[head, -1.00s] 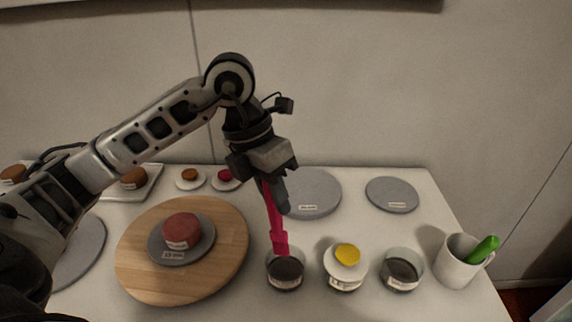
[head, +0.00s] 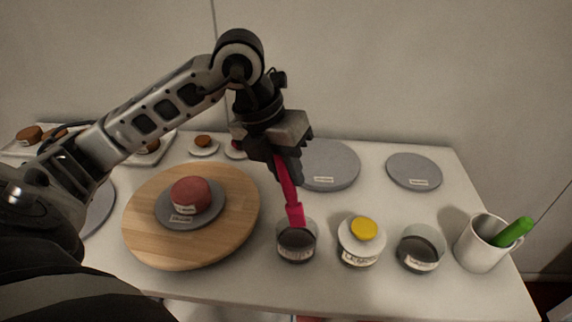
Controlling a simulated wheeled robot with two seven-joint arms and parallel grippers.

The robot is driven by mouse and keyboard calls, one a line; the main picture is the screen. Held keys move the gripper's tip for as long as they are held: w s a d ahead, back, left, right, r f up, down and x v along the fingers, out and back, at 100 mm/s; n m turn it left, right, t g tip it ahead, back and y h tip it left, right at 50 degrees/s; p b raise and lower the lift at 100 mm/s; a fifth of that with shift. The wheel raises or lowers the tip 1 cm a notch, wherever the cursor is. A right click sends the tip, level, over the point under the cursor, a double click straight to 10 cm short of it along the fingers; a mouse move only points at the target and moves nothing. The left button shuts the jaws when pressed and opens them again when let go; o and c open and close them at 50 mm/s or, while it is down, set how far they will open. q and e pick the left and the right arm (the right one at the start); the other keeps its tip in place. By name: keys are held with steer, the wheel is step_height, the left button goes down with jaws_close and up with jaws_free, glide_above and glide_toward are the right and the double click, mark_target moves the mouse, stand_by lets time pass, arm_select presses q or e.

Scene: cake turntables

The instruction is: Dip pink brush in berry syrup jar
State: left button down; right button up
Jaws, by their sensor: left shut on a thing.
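My left gripper (head: 284,165) is shut on the handle of the pink brush (head: 291,197), which hangs down, slightly tilted. The brush's wide lower end is at the mouth of a small clear jar (head: 298,254) with dark contents. I cannot tell whether the tip is inside the jar or just above its far rim. The jar's label is too small to read, so I cannot confirm it is the berry syrup. My right gripper is not in view.
To the right stand a jar with a yellow-topped lid (head: 361,246), another dark jar (head: 420,252) and a white mug (head: 478,249) holding a green-handled tool (head: 513,232). A wooden turntable (head: 150,232) with a red cake (head: 191,194) is on the left. Grey discs (head: 414,171) lie behind.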

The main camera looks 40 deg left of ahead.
mark_target(286, 185)
arm_select(q)
step_height(286, 185, down, 2)
steer(key=shift+f+b, duration=0.1)
steer(key=shift+b, duration=0.6)
steer(key=shift+f+b, duration=1.85)
steer(key=shift+f, duration=0.15)
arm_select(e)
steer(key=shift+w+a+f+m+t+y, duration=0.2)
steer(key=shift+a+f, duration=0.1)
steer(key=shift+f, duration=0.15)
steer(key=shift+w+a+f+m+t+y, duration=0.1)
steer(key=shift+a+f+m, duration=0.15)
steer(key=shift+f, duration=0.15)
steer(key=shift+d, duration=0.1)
